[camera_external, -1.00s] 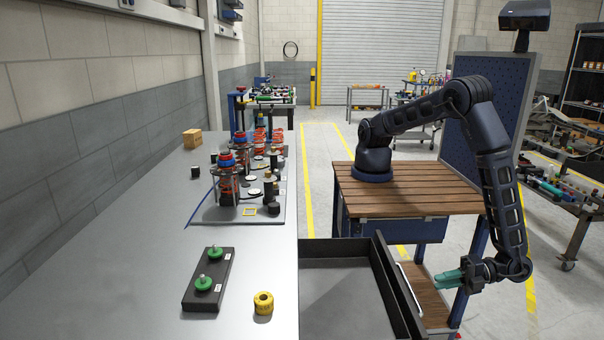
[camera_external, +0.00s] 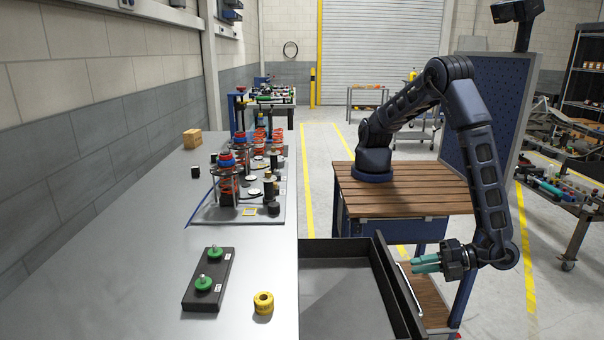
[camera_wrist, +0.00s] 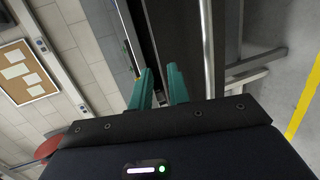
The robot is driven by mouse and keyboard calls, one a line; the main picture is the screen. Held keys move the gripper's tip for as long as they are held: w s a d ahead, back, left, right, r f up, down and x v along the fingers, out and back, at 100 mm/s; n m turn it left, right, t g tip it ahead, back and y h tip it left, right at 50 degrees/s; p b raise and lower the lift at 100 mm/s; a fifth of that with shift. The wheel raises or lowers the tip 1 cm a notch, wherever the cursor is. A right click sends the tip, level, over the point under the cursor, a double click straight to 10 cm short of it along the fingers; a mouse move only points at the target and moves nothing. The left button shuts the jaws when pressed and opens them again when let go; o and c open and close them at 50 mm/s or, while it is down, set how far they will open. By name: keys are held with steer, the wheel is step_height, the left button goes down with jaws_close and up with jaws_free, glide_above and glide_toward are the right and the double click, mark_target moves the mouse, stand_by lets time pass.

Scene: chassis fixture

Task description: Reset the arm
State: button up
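My gripper (camera_external: 414,264) has teal fingers that point left, near the right wall and handle of the open drawer in the external view. In the wrist view my gripper (camera_wrist: 160,72) shows its two fingers apart, with nothing between them. It is open and empty. My arm rises from the wooden-topped cart, bends at the elbow and hangs down on the right.
The dark open drawer (camera_external: 383,290) juts out beside the metal workbench (camera_external: 130,270). A black block with green knobs (camera_external: 190,300) and a yellow ring (camera_external: 263,303) lie on the bench. A blue pegboard (camera_external: 490,110) stands behind my arm.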

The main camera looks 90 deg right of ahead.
steer(key=w+d+r+m+g+h, duration=0.2)
steer(key=w+d+r, duration=0.45)
steer(key=w, duration=0.25)
steer(key=w+d+r+m+g+h, duration=0.1)
steer(key=w+d+r+m+g, duration=0.15)
steer(key=w+d+r, duration=0.55)
steer(key=w+d+r+m+g+h, duration=0.2)
steer(key=w+d+r+g, duration=0.3)
steer(key=w, duration=0.6)
steer(key=w+d+r+m, duration=0.2)
steer(key=w+d+r, duration=0.4)
steer(key=d, duration=0.5)
steer(key=s+d+r+m+g+y, duration=0.15)
steer(key=d+r, duration=0.25)
steer(key=d, duration=0.7)
steer(key=w+d+r+m+g+y, duration=0.15)
steer(key=d+r, duration=0.35)
steer(key=d, duration=0.6)
steer(key=s+d+r+m+t+y, duration=0.2)
steer(key=s+d+m+y, duration=0.2)
steer(key=s+d, duration=0.8)
steer(key=d+m, duration=0.1)
steer(key=d, duration=0.2)
steer(key=shift+s+r, duration=0.15)
steer(key=shift+r, duration=0.05)
